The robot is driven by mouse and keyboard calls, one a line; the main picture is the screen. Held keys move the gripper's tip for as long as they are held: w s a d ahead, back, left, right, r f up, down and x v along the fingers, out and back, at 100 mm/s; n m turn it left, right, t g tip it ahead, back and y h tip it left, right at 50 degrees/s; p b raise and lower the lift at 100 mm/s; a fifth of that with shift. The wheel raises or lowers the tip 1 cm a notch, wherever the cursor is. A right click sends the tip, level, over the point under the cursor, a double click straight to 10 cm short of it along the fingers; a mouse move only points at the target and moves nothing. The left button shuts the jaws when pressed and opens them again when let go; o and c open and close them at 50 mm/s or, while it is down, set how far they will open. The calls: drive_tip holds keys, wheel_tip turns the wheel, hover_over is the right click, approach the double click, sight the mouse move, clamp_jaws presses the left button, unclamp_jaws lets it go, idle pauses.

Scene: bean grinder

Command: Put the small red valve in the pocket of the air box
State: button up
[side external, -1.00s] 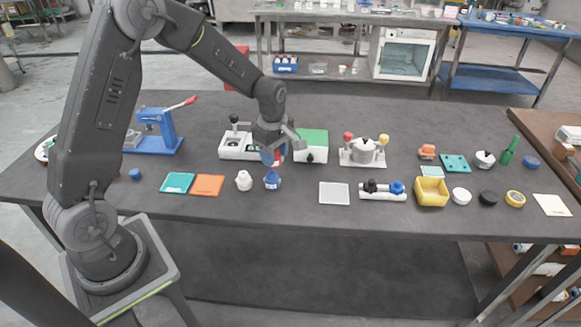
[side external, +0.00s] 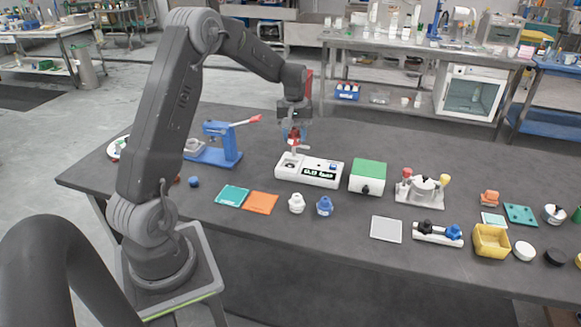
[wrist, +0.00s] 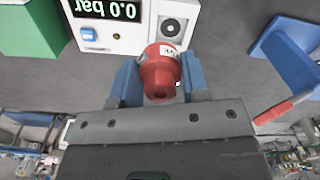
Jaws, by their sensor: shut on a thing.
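The small red valve (wrist: 160,72) is between the two blue fingertips of my gripper (wrist: 158,82) in the wrist view. My gripper is shut on it. The valve also shows below my gripper (side external: 294,132) in the side view, as a small red shape (side external: 294,137). The air box (side external: 322,173) is a white box with a dark display; it also shows in the wrist view (wrist: 125,38), reading 0.0 bar. A round dark opening (wrist: 171,27) sits at the box's end near the valve. The valve appears above the left end of the box; the exact gap is unclear.
A green-topped box (side external: 368,177) stands right of the air box. A blue press with a red-tipped lever (side external: 222,148) stands to its left. White (side external: 296,203) and blue (side external: 324,206) small parts and an orange plate (side external: 260,202) lie in front.

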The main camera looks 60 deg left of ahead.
sight(290, 166)
drive_tip(key=shift+m, duration=0.8)
drive_tip(key=a+f, duration=0.1)
drive_tip(key=f, duration=0.2)
drive_tip(key=a+f, duration=0.1)
drive_tip(key=f, duration=0.5)
drive_tip(key=shift+a+f, duration=0.4)
drive_tip(key=shift+f, duration=0.25)
